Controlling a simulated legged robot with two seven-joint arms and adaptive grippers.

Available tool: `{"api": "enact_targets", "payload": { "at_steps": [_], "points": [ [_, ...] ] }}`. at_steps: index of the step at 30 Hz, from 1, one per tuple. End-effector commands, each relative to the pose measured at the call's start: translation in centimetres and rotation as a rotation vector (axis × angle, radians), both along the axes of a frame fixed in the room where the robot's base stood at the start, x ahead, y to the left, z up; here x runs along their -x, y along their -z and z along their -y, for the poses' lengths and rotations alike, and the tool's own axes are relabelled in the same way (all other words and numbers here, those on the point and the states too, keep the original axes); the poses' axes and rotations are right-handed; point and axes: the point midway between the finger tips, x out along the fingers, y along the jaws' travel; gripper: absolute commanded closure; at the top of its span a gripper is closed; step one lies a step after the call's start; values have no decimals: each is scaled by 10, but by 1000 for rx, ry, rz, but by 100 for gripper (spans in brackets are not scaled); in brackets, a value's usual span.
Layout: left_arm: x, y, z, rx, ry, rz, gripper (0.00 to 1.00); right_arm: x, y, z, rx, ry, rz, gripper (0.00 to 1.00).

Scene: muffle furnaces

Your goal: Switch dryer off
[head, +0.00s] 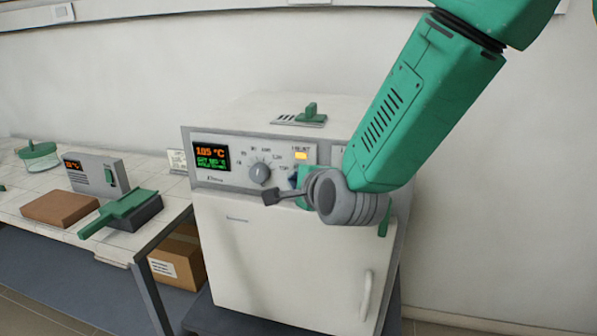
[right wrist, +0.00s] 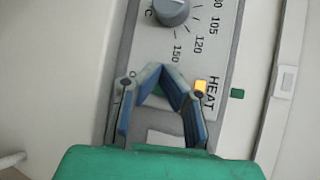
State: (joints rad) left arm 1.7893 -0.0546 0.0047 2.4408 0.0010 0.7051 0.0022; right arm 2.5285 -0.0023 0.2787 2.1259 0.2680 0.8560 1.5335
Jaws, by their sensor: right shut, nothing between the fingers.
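The dryer (head: 270,260) is a white cabinet with a closed door. Its upper panel has a lit display (head: 211,157) reading 105 °C and a grey dial (head: 260,172), also at the top of the right wrist view (right wrist: 171,11). An orange HEAT lamp (head: 301,155) is lit; it also shows in the right wrist view (right wrist: 201,87). My right gripper (head: 294,186) is at the panel, right of and below the dial. In the right wrist view its blue-padded fingers (right wrist: 160,84) are shut and empty. Contact with the panel cannot be told. No power switch is distinguishable; the gripper covers part of the panel.
A door handle (head: 367,295) sticks out at the dryer's lower right. A small green-and-grey item (head: 306,115) lies on its top. The left table (head: 165,205) carries a grey device (head: 97,172), a brown block (head: 61,208) and a green-handled item (head: 118,212). A cardboard box (head: 178,262) stands below.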

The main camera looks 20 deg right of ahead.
Motion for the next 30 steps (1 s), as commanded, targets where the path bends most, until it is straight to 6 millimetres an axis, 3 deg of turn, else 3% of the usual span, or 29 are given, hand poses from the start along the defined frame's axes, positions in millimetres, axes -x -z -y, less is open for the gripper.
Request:
{"api": "enact_targets", "payload": {
  "at_steps": [30],
  "points": [
    [0, -2, 0, 0, 0, 0, 44, -6, -3, 5, 0, 0, 0, 100]
  ]
}}
